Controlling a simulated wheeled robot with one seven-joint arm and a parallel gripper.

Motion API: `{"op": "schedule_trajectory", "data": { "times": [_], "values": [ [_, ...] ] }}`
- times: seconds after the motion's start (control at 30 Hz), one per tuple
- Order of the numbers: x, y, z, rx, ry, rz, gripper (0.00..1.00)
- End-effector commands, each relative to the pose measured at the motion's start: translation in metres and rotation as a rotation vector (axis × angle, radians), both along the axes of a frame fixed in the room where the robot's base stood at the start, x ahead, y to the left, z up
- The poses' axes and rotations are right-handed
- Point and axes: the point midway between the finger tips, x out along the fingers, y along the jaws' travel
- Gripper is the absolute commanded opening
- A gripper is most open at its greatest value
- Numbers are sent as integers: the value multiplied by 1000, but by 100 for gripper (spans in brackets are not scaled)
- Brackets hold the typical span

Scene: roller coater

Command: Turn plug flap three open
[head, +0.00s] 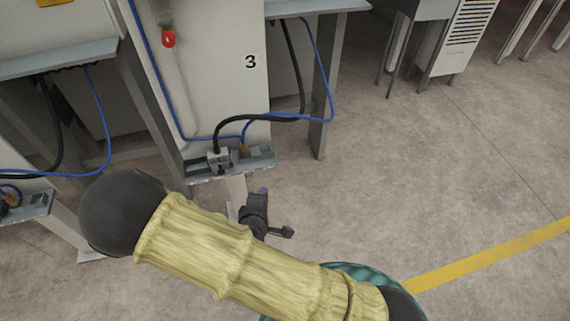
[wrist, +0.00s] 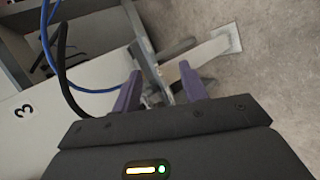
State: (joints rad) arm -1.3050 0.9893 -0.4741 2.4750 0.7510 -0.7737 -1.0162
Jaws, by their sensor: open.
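The machine panel marked 3 (head: 232,75) stands ahead, with a small grey shelf (head: 262,158) at its foot. A grey plug socket (head: 218,160) with a black cable sits on the shelf. A brownish plug (head: 244,151) with a blue cable is beside it. I cannot tell which part is the flap or how it stands. My gripper (head: 263,191) is just below and in front of the shelf, partly behind my arm. In the wrist view my gripper (wrist: 160,86) is open, with small grey parts of the socket area between and beyond its two purple fingers.
The blue cable (head: 331,105) and black cable (head: 265,118) loop across the panel above the shelf. A grey support leg (head: 318,110) stands to the right. Another shelf (head: 35,206) is at left. Open floor (head: 420,170) lies to the right.

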Motion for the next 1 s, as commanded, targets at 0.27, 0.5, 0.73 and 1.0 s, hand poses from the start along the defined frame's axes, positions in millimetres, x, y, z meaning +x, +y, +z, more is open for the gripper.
{"op": "schedule_trajectory", "data": {
  "times": [0.27, 0.5, 0.73, 1.0],
  "values": [
    [1, -17, 32, 153, 124, -155, 43],
    [0, -30, 59, 277, 220, -279, 43],
    [-1, -42, 89, 391, 298, -393, 43],
    [-3, -55, 127, 509, 373, -513, 43]
  ]
}}
